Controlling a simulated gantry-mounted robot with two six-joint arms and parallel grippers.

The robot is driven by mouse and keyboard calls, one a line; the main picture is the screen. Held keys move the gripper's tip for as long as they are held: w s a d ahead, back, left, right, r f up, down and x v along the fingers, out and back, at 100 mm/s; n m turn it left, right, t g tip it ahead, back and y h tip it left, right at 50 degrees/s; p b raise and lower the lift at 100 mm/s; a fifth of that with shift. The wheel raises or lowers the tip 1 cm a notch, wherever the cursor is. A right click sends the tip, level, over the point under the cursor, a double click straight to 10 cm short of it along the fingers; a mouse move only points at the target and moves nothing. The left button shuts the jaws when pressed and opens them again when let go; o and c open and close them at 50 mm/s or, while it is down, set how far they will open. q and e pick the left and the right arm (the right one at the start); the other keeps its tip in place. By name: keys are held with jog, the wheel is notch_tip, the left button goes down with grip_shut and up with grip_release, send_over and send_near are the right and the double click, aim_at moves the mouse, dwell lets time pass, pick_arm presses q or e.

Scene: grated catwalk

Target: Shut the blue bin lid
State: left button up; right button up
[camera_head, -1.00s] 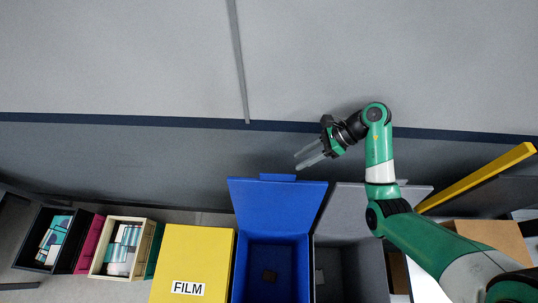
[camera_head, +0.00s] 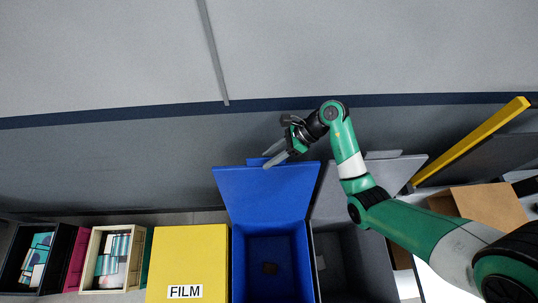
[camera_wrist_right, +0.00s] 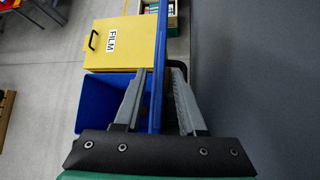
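The blue bin (camera_head: 285,252) stands open, and its inside shows with a small dark patch at the bottom. Its blue lid (camera_head: 262,195) is raised at the far side of the bin, with a tab on its top edge. My right gripper (camera_head: 270,158) is open at the lid's top edge, by the tab. In the right wrist view the lid (camera_wrist_right: 160,50) shows edge-on between the two spread fingers of my right gripper (camera_wrist_right: 158,72). I cannot tell whether a finger touches it. My left gripper is in neither view.
A yellow bin marked FILM (camera_head: 190,250) stands shut left of the blue bin. A grey bin with a raised grey lid (camera_head: 400,172) stands to the right, under my right arm. A yellow bar (camera_head: 470,142) is farther right. Open boxes (camera_head: 108,262) are at left.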

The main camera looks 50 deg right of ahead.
jog(key=shift+w+a+f, duration=0.15)
jog(key=shift+a+f, duration=0.05)
jog(key=shift+c, duration=0.2)
grip_shut()
dwell(1.2)
